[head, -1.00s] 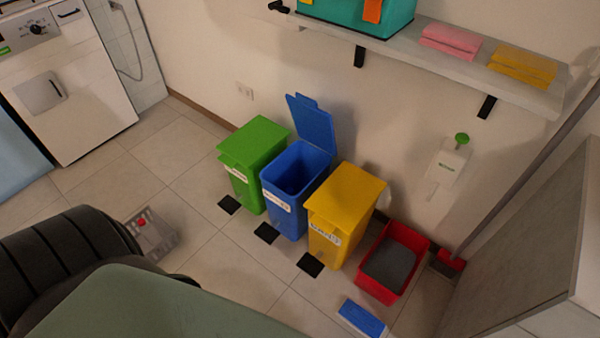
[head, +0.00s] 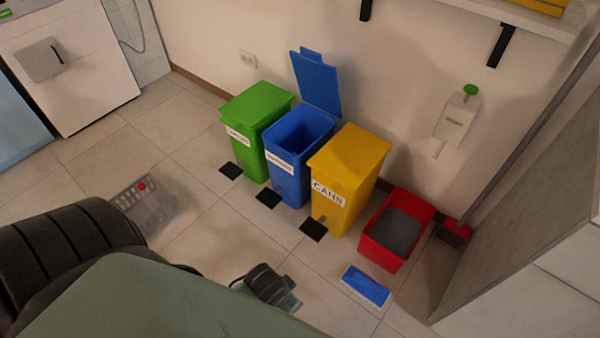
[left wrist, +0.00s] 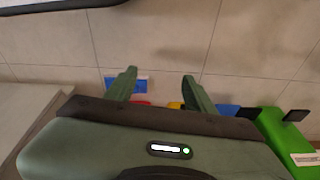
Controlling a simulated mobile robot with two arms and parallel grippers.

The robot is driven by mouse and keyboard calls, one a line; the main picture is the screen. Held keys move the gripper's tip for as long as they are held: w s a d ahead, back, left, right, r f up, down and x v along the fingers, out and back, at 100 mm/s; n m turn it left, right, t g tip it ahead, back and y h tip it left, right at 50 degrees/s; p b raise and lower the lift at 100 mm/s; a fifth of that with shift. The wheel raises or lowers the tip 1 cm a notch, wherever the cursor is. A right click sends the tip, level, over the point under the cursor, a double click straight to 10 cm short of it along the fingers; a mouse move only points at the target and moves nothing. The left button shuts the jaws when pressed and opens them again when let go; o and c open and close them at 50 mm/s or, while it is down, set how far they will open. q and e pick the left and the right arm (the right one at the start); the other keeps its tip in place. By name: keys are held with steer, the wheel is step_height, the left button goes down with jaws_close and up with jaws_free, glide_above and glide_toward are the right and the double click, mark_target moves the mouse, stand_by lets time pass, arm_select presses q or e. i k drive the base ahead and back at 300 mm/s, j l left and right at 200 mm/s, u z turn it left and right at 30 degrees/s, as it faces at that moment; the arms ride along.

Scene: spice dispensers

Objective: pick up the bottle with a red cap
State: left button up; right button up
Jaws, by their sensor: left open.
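No bottle with a red cap shows in either current view. My right gripper is not identifiable in either view.
Green (head: 257,115), blue (head: 303,140) and yellow (head: 350,165) bins stand along the wall. A red box (head: 383,255) and the blue tray (head: 366,286) lie right of them. A white dispenser with a green top (head: 458,118) hangs on the wall.

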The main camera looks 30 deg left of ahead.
mark_target(148, 195)
steer(key=u, duration=2.4)
